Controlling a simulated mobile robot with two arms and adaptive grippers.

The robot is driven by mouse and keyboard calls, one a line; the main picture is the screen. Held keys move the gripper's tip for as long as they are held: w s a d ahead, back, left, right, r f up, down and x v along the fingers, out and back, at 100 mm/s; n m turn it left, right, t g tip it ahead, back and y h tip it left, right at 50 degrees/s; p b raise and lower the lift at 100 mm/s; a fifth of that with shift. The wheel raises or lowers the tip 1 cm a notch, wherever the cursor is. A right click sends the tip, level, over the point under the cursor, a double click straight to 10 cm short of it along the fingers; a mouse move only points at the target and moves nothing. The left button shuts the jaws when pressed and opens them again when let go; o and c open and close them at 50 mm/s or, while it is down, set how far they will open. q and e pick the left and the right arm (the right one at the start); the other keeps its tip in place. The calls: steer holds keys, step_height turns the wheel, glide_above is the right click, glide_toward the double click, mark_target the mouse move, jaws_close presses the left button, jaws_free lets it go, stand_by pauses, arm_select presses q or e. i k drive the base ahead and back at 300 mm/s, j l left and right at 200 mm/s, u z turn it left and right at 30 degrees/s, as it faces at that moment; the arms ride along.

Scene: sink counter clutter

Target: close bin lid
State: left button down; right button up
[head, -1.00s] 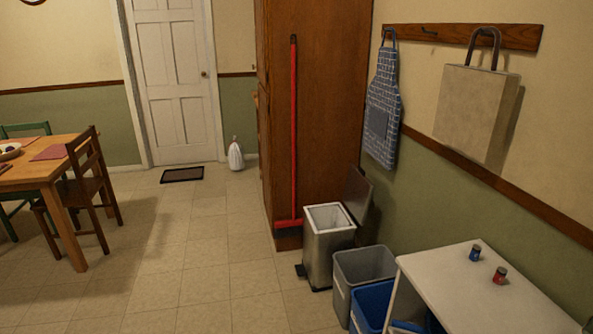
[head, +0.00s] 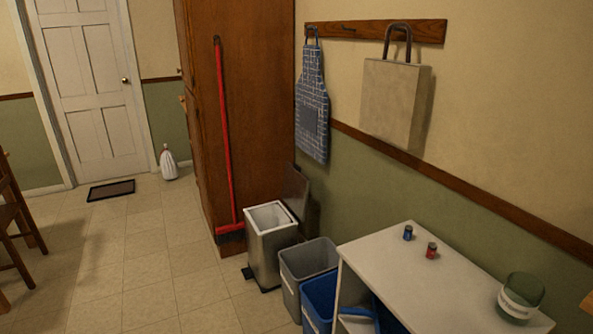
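A steel pedal bin (head: 268,252) stands on the tiled floor in front of the brown cabinet. Its dark lid (head: 296,190) is open and stands up behind the bin, on the side toward the wall. The white inner bucket shows at the top. A black pedal (head: 248,273) sticks out low at the bin's left side. Neither of my grippers is in view.
A grey bin (head: 308,272) and a blue bin (head: 319,299) stand close beside the steel bin. A white table (head: 400,262) with two small cans and a green glass jar (head: 521,298) is at right. A red broom (head: 224,140) leans on the cabinet.

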mark_target(295, 184)
steer(key=i+j, duration=0.3)
steer(key=i, duration=0.15)
steer(key=i+j+z, duration=0.15)
steer(key=i, duration=0.35)
steer(key=j, duration=0.1)
